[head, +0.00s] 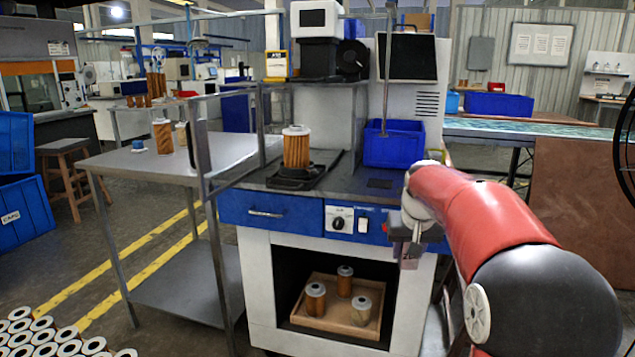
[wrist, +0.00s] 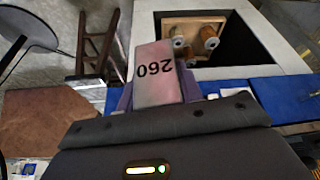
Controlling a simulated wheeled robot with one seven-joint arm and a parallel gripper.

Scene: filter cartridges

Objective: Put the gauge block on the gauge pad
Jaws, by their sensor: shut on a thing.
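The block is hard to make out there. A small dark square (head: 380,183) lies flat on the worktop in front of the blue bin; it looks like the gauge pad, and nothing stands on it.
A filter cartridge (head: 296,147) stands on a black fixture (head: 290,176) left on the worktop. A blue bin (head: 393,143) stands behind the dark square. A wooden tray (head: 330,318) with three cartridges sits in the open bay below. A steel table (head: 150,163) stands at left.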

